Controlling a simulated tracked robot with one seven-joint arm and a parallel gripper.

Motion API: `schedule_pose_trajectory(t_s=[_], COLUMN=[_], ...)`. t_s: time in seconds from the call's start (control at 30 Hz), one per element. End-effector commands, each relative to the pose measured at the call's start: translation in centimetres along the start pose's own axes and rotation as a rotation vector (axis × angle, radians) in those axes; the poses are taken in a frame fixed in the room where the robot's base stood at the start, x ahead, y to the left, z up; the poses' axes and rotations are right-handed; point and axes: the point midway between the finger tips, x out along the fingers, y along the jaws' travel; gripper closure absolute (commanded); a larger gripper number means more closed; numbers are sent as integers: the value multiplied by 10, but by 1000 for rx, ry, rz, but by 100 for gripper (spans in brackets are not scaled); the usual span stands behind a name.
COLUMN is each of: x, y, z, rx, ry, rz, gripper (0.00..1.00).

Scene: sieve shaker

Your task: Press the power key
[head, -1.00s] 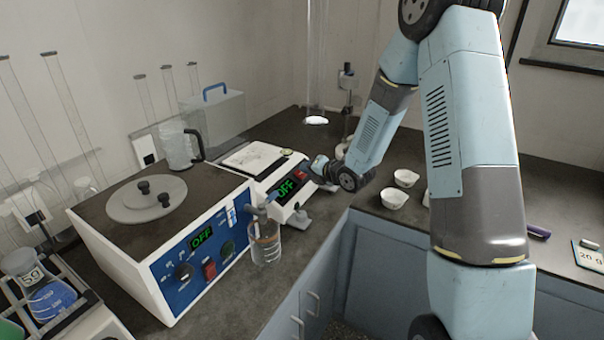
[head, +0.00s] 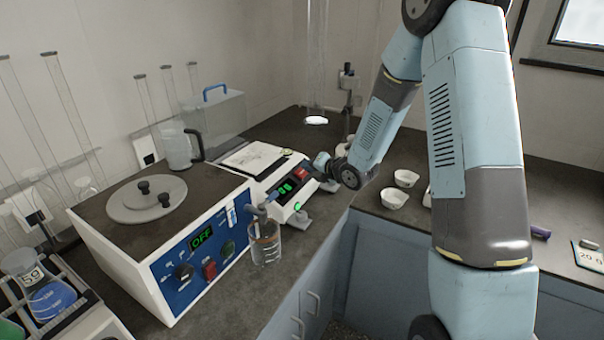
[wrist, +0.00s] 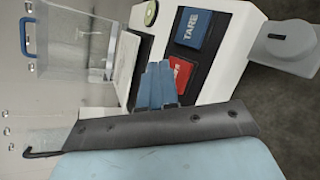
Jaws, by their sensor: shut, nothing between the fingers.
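The white balance (head: 262,167) stands on the dark bench, with a lit green display (head: 286,189) on its front whose reading is too small to make out. Its red power key (head: 301,174) shows beside the display. In the wrist view the red key (wrist: 181,72) lies beside a blue TARE key (wrist: 195,29). My gripper (head: 320,164) is shut and empty at the balance's front right. In the wrist view its blue fingers (wrist: 157,72) are right beside the red key and cover part of it; whether they touch it I cannot tell.
A white and blue bath (head: 160,240) with its display reading OFF stands to the left. A glass beaker (head: 265,246) stands in front of the balance. Small white dishes (head: 394,198) lie to the right. A clear box (head: 215,125) stands behind.

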Motion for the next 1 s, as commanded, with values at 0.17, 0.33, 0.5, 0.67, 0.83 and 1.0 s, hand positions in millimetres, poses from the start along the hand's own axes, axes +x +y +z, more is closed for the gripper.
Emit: schedule_pose_trajectory(t_s=[0.17, 0.33, 0.5, 0.67, 0.83, 1.0], x=[-5, -15, -24, -33, -40, -42], y=[4, 11, 18, 25, 30, 31], z=[4, 12, 18, 25, 29, 30], rx=[-1, -1, -1, -1, 0, 0], ry=[-1, -2, -2, -1, 0, 1], rz=[1, 0, 1, 2, 0, 0], gripper=[100, 100, 100, 100, 100, 100])
